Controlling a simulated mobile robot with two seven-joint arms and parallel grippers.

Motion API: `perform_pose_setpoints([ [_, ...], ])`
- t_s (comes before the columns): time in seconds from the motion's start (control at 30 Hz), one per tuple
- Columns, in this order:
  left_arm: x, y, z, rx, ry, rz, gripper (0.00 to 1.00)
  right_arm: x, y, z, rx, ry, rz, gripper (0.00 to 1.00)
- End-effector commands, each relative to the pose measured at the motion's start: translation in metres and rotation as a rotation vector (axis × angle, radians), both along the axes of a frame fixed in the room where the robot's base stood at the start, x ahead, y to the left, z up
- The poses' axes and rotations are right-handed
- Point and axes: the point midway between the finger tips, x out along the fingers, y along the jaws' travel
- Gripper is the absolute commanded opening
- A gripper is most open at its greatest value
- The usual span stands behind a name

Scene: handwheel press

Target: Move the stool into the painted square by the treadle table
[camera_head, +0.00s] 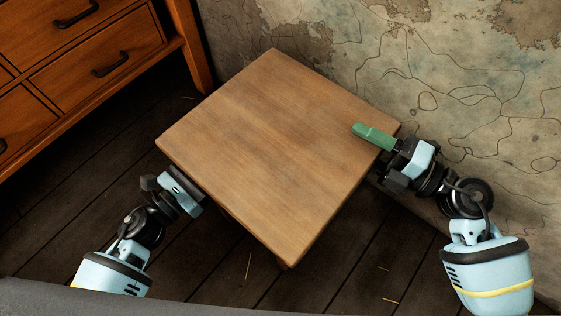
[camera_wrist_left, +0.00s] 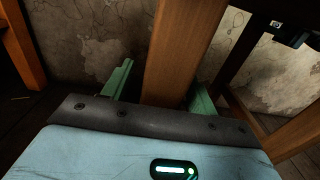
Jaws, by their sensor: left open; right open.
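The stool (camera_head: 275,150) has a square light-brown wooden top and stands on the floor close to the wall. My left gripper (camera_head: 188,192) is at its left edge, with its fingers hidden under the top. In the left wrist view its green open fingers (camera_wrist_left: 160,88) stand on either side of a wooden stool leg (camera_wrist_left: 178,50). My right gripper (camera_head: 378,140) is at the right corner. One green finger lies over the top; its other finger is hidden. No painted square or treadle table is in view.
A wooden drawer unit (camera_head: 90,70) with dark handles stands at the upper left. A stained, peeling wall (camera_head: 470,90) runs along the back right. Dark floorboards (camera_head: 240,270) are bare in front of the stool and to its left.

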Motion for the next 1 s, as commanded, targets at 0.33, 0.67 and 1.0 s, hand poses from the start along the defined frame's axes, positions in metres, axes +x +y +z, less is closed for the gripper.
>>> perform_pose_setpoints([
  [0.33, 0.0065, -0.0048, -0.0003, 0.001, 0.001, 0.001, 0.58, 0.0038, 0.0074, -0.0001, 0.000, 0.001, 0.000, 0.53],
  [0.67, 0.0062, -0.0045, -0.0003, 0.001, 0.000, 0.000, 0.27, 0.0037, 0.0072, 0.0000, 0.000, 0.000, 0.000, 0.21],
  [1.0, 0.0061, -0.0045, -0.0003, 0.001, 0.000, 0.000, 0.00, 0.0037, 0.0070, -0.0002, -0.001, 0.000, 0.000, 0.00],
])
